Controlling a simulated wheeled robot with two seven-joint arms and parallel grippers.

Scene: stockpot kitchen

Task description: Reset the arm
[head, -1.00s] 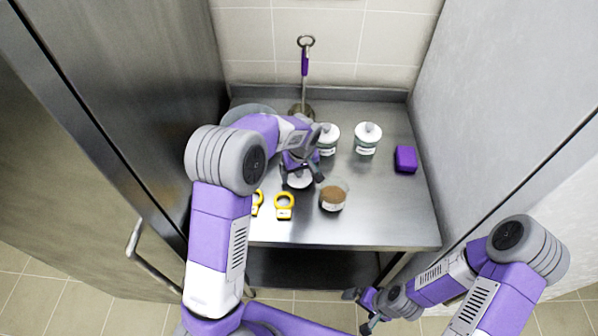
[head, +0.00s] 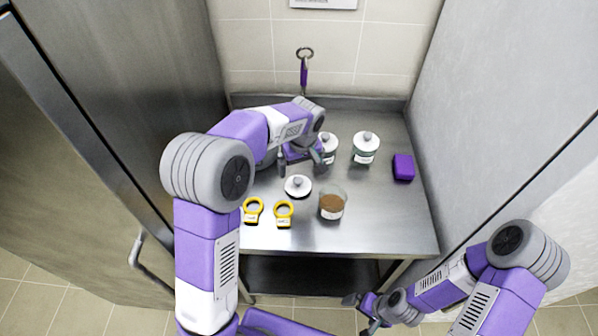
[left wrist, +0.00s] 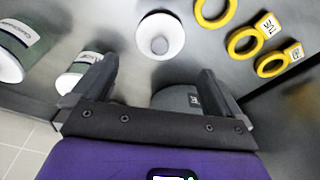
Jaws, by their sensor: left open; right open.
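My left gripper (head: 301,164) is open and empty above the steel table, just behind a white knobbed lid (head: 298,187) that lies on the tabletop. In the left wrist view the two fingers (left wrist: 155,88) are spread apart, and the lid (left wrist: 160,36) lies beyond them, untouched. My left arm reaches in from the left over the table. My right gripper (head: 359,314) is open and empty, low in front of the table's front edge.
An open jar with brown contents (head: 332,207) stands right of the lid. Two lidded jars (head: 329,150) (head: 365,149) stand behind.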

